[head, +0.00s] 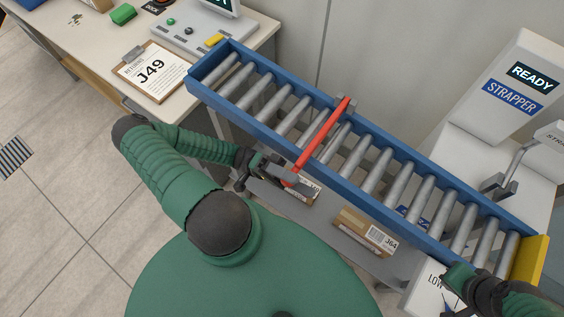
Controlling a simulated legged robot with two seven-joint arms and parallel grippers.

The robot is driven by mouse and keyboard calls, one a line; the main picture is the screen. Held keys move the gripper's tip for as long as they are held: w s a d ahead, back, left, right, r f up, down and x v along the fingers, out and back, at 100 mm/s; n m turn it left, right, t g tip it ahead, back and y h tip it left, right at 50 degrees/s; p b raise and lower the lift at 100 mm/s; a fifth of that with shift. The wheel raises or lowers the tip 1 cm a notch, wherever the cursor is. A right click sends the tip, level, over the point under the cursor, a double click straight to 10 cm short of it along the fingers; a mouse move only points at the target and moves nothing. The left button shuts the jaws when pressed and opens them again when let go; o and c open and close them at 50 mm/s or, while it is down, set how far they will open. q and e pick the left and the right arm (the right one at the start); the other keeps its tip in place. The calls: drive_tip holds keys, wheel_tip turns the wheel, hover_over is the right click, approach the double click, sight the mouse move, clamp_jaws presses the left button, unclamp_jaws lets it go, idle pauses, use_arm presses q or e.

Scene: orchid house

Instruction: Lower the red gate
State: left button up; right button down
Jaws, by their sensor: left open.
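The red gate (322,137) is a slim red bar crossing the blue roller conveyor (264,123). Its far end meets a grey bracket at the far rail, and its near end reaches past the near rail. How high it stands above the rollers is hard to tell. My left gripper (283,178) is open at the near end of the bar, very close to it; whether they touch is unclear. My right gripper (462,278) is at the lower right, by the conveyor's near rail; its fingers are not clear.
Below the conveyor, a shelf carries a carton (365,232) and other packages. A yellow end stop (530,260) closes the conveyor's right end. The white strapper (508,90) stands at the right. A desk with a clipboard (152,70) and console (190,32) is at upper left.

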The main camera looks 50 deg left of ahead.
sight(434, 283)
drive_tip(key=shift+d+f, duration=0.1)
drive_tip(key=shift+f, duration=0.05)
drive_tip(key=b+x, duration=0.2)
drive_tip(key=s+b+x, duration=0.1)
drive_tip(key=b+x, duration=0.1)
drive_tip(key=shift+w+f+b, duration=0.1)
drive_tip(key=shift+f+b, duration=0.2)
drive_tip(key=shift+b, duration=0.1)
use_arm(q)
drive_tip(key=v, duration=1.7)
drive_tip(key=shift+a+f, duration=0.15)
drive_tip(key=shift+f, duration=0.05)
use_arm(e)
drive_tip(key=shift+f, duration=0.1)
